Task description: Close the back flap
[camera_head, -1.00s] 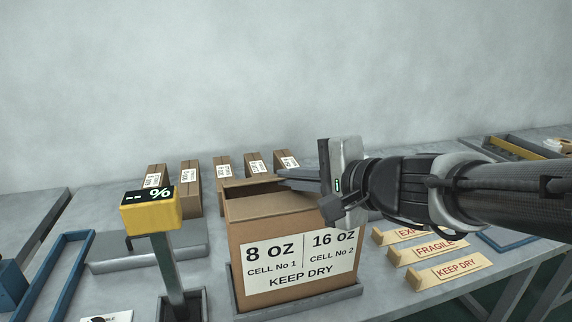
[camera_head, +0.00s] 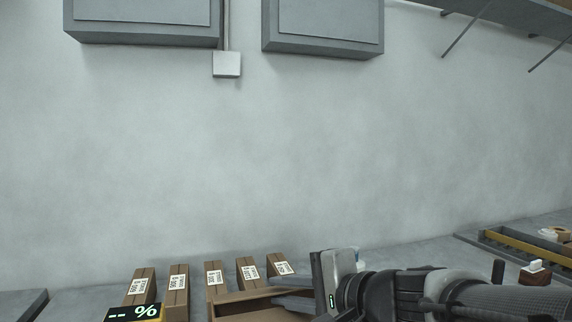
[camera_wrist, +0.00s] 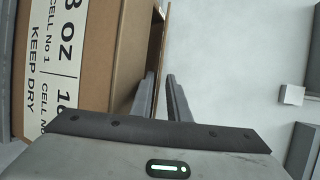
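The brown carton (camera_head: 250,316) shows only its top edge at the bottom of the head view. Its back flap (camera_head: 240,297) stands up along the rear edge. In the wrist view the carton (camera_wrist: 115,60) fills the left side, with its printed label turned sideways. My gripper (camera_head: 274,290) comes in from the right at the flap's right end. Its two fingers (camera_wrist: 160,88) are apart, with a narrow gap between them. The flap's edge (camera_wrist: 162,45) runs down towards that gap. I cannot tell whether a finger touches it.
Several narrow brown boxes (camera_head: 178,290) stand behind the carton, close to the fingers. The yellow percent display (camera_head: 133,313) is at lower left. A grey tray with a yellow bar (camera_head: 520,250) lies at far right. The wall above is clear up to grey cabinets (camera_head: 322,25).

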